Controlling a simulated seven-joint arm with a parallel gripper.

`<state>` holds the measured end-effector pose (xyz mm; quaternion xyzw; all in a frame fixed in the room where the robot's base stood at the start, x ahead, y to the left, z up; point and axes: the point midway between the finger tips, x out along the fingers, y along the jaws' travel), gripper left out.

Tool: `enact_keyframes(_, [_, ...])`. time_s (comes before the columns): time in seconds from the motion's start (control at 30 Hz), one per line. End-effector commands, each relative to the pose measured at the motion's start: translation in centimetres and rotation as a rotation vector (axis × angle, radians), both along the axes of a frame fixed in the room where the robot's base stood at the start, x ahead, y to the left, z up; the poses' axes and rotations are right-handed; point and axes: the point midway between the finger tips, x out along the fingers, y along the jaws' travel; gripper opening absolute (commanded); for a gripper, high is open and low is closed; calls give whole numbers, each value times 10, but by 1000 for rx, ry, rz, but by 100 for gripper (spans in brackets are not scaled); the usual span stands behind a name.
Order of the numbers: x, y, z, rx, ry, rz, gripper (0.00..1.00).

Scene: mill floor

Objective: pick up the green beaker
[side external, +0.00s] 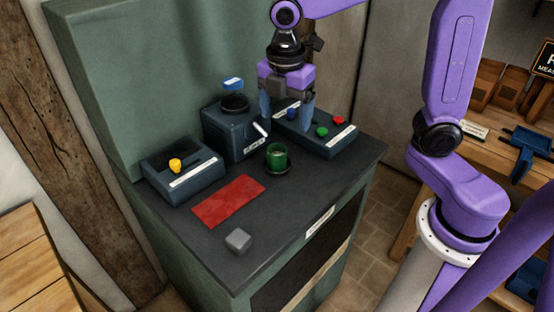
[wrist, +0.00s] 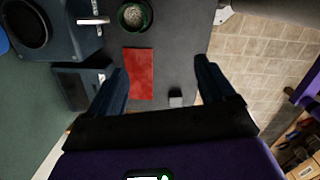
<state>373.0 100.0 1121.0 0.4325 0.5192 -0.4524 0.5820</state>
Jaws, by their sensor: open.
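The green beaker (side external: 277,156) stands upright on a dark round base on the dark cabinet top in the side external view. In the wrist view the beaker (wrist: 134,15) shows at the top edge, seen from above with pale contents. My gripper (side external: 286,120) is open and empty, above the cabinet top and behind the beaker in the side external view. In the wrist view its two blue fingers are spread apart (wrist: 162,68), and the beaker lies beyond them, not between them.
A red mat (side external: 228,201) and a grey cube (side external: 238,240) lie in front. A dark box with a lever (side external: 232,133), a box with a yellow knob (side external: 183,172) and a button box (side external: 315,133) stand behind and beside the beaker. A wall panel rises at the back.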

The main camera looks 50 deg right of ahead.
Motion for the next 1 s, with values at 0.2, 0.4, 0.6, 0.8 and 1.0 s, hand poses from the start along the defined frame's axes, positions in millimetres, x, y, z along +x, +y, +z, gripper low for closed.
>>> enact_keyframes(0.2, [42,-6,6,-35,17,133,83])
enact_keyframes(0.4, [52,-10,2,-44,24,176,83])
enact_keyframes(0.6, [52,-15,-29,-45,28,174,83])
enact_keyframes(0.8, [54,-19,-67,-45,28,174,83])
enact_keyframes(1.0, [56,-23,-100,-45,26,173,83])
